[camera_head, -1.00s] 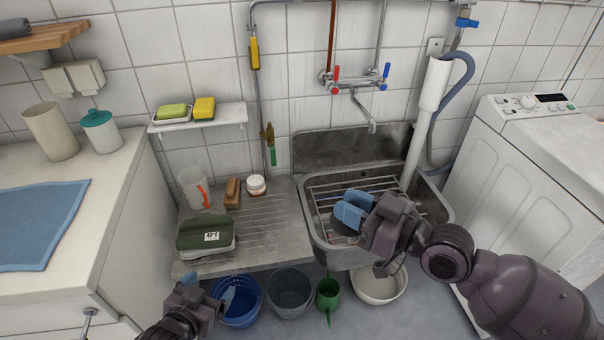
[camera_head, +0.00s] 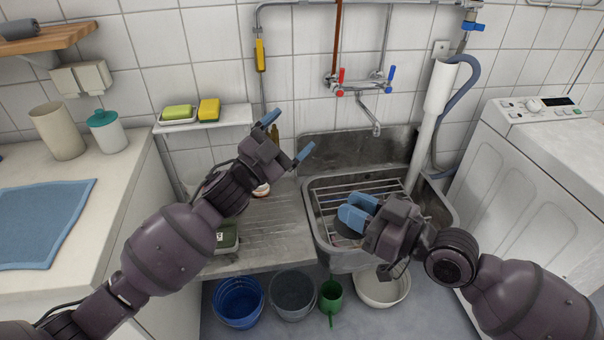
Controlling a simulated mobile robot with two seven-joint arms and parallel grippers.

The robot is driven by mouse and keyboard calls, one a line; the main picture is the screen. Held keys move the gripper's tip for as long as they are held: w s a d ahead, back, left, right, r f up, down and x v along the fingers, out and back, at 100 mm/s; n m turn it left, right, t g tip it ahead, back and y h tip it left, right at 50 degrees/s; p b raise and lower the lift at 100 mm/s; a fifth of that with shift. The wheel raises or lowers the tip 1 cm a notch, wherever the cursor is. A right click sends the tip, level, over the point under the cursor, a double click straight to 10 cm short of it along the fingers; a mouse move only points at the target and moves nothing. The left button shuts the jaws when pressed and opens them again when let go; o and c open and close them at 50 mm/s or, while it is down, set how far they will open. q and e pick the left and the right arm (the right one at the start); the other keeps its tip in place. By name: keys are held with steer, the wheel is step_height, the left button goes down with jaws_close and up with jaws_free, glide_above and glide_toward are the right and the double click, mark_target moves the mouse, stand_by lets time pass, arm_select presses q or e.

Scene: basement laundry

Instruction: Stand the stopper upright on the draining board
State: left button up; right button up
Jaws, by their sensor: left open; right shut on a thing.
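The draining board (camera_head: 275,235) is the ribbed grey surface left of the steel sink (camera_head: 330,258). My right gripper (camera_head: 353,211) is over the sink, shut on a dark round thing, which looks like the stopper (camera_head: 345,230). Only part of it shows below the blue fingers, so its tilt is hard to tell. My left gripper (camera_head: 288,134) is open and empty, raised above the back of the draining board, with its blue fingers spread near the wall.
My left arm hides much of the board's left side. The board's front right is bare. A wire rack (camera_head: 335,190) lies in the sink. Buckets (camera_head: 238,300) stand below.

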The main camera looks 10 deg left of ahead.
arm_select(q)
steer(key=s+d+r+m+g+h, duration=0.1)
steer(key=d+r+m+g+h, duration=0.7)
steer(key=m+g, duration=0.5)
steer(key=s+a+f+n+g+y, duration=0.4)
steer(key=s+f+g+y, duration=0.3)
steer(key=f+g+y, duration=0.35)
steer(key=shift+g+h, duration=0.25)
steer(key=shift+h, duration=0.6)
steer(key=x, duration=0.8)
steer(key=f+x, duration=0.1)
steer(key=x, duration=0.3)
steer(key=shift+w+f, duration=0.1)
steer(key=shift+w, duration=0.15)
